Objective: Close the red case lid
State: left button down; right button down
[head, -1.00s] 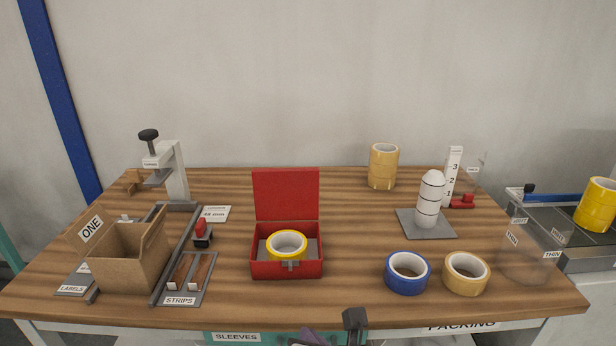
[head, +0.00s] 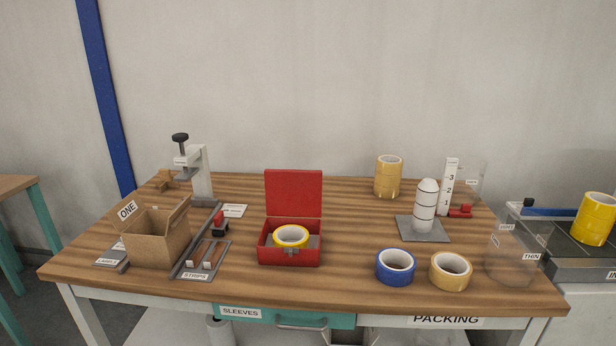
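The red case (head: 290,257) stands on the wooden table near its middle. Its red lid (head: 294,193) is open and stands upright at the back of the case. A roll of yellow tape (head: 291,236) sits inside the case, its white core facing up. Neither of my grippers shows in the head view.
A blue tape roll (head: 396,266) and a tan tape roll (head: 451,271) lie right of the case. The strips tray (head: 203,259) and a cardboard box (head: 157,238) are at left. A white stacked cylinder (head: 425,207) stands on a grey plate. The table directly before the case is clear.

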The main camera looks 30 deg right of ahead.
aim_at(290, 194)
jog(key=u, duration=0.9)
jog(key=i, duration=0.75)
jog(key=z, duration=1.1)
